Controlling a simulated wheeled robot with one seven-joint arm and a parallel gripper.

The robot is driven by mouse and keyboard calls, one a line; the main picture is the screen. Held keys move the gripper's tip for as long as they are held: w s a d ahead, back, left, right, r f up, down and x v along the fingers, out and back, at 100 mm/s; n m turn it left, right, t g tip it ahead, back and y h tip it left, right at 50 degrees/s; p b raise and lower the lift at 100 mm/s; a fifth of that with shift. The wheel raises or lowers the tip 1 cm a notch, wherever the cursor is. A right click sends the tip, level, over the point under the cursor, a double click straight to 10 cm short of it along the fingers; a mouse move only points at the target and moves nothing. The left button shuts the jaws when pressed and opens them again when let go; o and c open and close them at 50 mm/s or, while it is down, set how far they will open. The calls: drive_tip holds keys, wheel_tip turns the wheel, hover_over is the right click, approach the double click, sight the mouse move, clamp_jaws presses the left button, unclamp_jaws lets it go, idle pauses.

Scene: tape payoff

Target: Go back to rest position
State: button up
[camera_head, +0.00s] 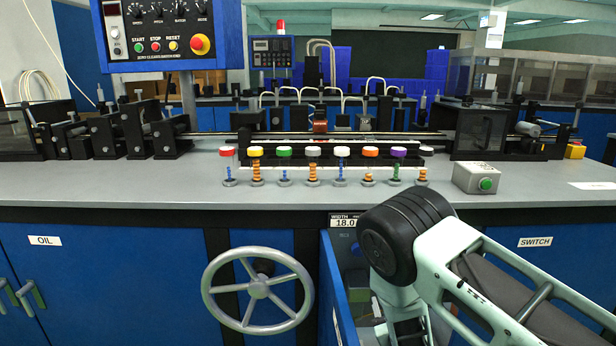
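My arm, pale green with a thick black ribbed joint, reaches in from the lower right in the head view. Its end points down in front of the workbench (150,192), below the counter edge. The part around my gripper (402,328) shows only in part at the bottom edge, beside an open blue panel (336,290). My fingertips are hidden or cut off, so I cannot see whether they hold anything.
A grey handwheel (258,290) stands out from the blue cabinet front, left of my arm. A row of colour-capped posts (313,165) and a grey box with a green button (478,178) stand on the counter. A control panel (170,35) hangs at upper left.

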drive_tip(key=s+d+r+m+g, duration=0.45)
drive_tip(key=d+r+g, duration=0.25)
drive_tip(key=r+g, duration=0.3)
drive_tip(key=s+d+r+g, duration=0.2)
drive_tip(key=s+r, duration=0.3)
drive_tip(key=s, duration=0.5)
drive_tip(key=s+d+r+g, duration=0.3)
drive_tip(key=s+r, duration=0.1)
drive_tip(key=s, duration=0.5)
drive_tip(key=s+a+r+n+g+y, duration=0.1)
drive_tip(key=s+a+n, duration=0.3)
drive_tip(key=s+a, duration=0.4)
drive_tip(key=s+a+r+n+g, duration=0.15)
drive_tip(key=s+a+n, duration=0.35)
drive_tip(key=a, duration=0.6)
wheel_tip(320, 180, up, 21)
drive_tip(key=m+p, duration=0.1)
drive_tip(key=p, duration=2)
drive_tip(key=shift+s+d, duration=0.25)
drive_tip(key=shift+s, duration=0.1)
drive_tip(key=shift+f+m, duration=0.15)
drive_tip(key=shift+m, duration=0.1)
